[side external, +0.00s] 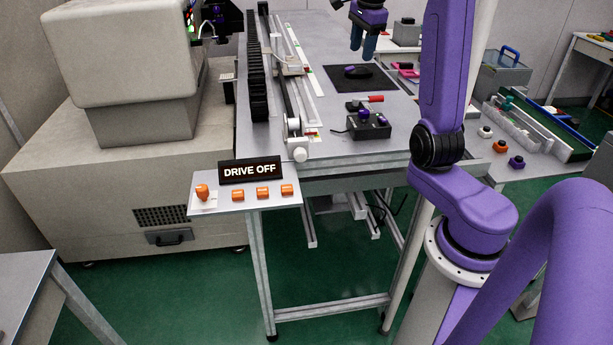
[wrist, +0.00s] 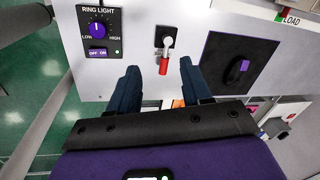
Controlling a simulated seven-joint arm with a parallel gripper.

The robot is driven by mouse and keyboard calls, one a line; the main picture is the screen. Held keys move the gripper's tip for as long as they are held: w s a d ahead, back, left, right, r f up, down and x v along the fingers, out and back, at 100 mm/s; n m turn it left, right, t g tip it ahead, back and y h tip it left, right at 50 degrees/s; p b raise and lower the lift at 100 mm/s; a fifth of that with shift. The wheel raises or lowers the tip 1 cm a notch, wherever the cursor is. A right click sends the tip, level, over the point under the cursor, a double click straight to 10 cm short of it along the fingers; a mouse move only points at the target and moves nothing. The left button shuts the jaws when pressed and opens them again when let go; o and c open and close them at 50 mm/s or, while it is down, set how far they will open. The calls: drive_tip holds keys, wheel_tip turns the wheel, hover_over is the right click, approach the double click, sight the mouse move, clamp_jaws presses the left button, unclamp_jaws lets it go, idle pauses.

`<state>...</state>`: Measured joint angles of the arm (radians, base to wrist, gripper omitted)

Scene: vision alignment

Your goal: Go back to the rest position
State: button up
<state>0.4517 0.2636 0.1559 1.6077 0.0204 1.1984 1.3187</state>
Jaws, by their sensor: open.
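My gripper (side external: 362,50) hangs above the far part of the grey work table (side external: 345,150) in the side external view, with its two dark blue fingers pointing down. In the wrist view my gripper (wrist: 159,68) has its fingers well apart, with nothing held between them. A red-handled lever (wrist: 163,66) shows between the fingertips there, below them and apart. A black square plate (wrist: 212,48) with a dark knob-like piece lies to the right of the fingers. No marker of a rest position shows.
A ring light panel (wrist: 98,32) with a purple knob lies left of the fingers. A black control box (side external: 368,124) stands on the table's near part. A long rail (side external: 285,80) runs along the table's left. A DRIVE OFF sign (side external: 250,169) stands in front.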

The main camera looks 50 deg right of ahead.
drive_tip(key=s+a+f+n+y, duration=0.1)
drive_tip(key=a+f+n, duration=0.1)
drive_tip(key=a+n, duration=0.9)
drive_tip(key=s+a+f+n+y, duration=0.1)
drive_tip(key=a+f+n, duration=0.35)
drive_tip(key=a, duration=1.15)
drive_tip(key=s+a+f+n, duration=0.1)
drive_tip(key=s+a+n, duration=0.1)
drive_tip(key=s+n, duration=0.4)
drive_tip(key=s+a+f+n+g, duration=0.1)
drive_tip(key=s+a+f+n, duration=0.1)
drive_tip(key=s+n, duration=0.5)
drive_tip(key=s+a+f+n, duration=0.1)
drive_tip(key=s+a+n, duration=0.3)
drive_tip(key=s+n, duration=0.3)
drive_tip(key=shift+s+a+f, duration=0.25)
drive_tip(key=shift+s+f, duration=0.1)
drive_tip(key=shift+s, duration=0.85)
drive_tip(key=shift+n, duration=0.25)
